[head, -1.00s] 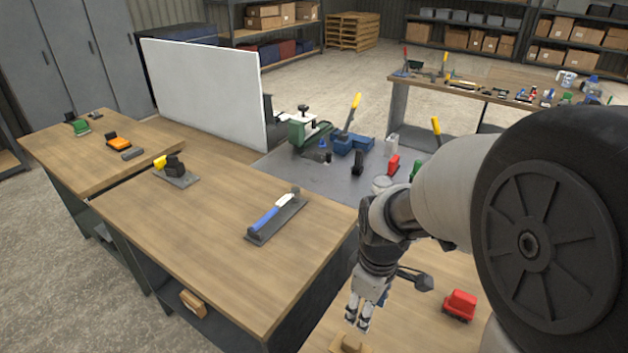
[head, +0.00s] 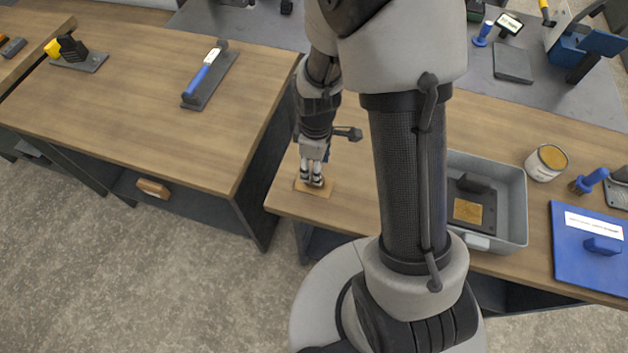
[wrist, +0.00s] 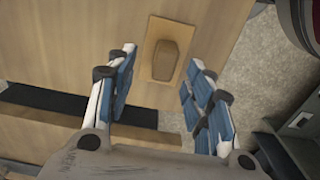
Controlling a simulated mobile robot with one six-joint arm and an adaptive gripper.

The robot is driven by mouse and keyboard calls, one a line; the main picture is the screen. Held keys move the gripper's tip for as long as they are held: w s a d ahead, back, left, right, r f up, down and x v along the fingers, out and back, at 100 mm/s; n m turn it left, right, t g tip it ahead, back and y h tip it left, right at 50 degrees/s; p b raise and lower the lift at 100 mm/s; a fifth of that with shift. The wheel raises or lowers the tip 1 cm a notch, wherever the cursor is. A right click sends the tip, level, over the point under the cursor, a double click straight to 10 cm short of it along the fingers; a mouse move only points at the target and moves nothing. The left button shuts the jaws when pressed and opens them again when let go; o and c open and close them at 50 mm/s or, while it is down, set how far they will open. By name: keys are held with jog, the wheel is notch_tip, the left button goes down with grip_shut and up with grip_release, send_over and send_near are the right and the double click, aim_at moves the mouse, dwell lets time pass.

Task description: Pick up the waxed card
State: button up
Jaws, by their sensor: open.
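A flat tan card with a raised brown block on it, which looks like the waxed card (head: 318,192), lies at the near left corner of the wooden bench. My gripper (head: 312,181) points down at it, and its fingers hide part of the card and the block. In the wrist view my gripper (wrist: 160,70) is open, with its blue-padded fingers on either side of the block. The card (wrist: 166,27) shows there beside the bench edge. I cannot tell whether the fingers touch it.
A grey tray (head: 513,240) with a dark holder and a yellowish square inside stands to the right. Beyond it are a tin (head: 546,163) and a blue board (head: 577,262). Another wooden bench (head: 150,105) is at the left, across a gap. Bare bench lies around the card.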

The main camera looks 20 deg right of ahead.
jog(key=f, duration=0.1)
jog(key=f+b, duration=0.1)
jog(key=f, duration=0.3)
jog(key=shift+s+a+f+b, duration=0.1)
jog(key=shift+s+a+b, duration=0.1)
jog(key=shift+a+b, duration=0.1)
grip_shut()
dwell(0.3)
notch_tip(320, 180, up, 20)
jog(key=p, duration=0.5)
dwell(0.3)
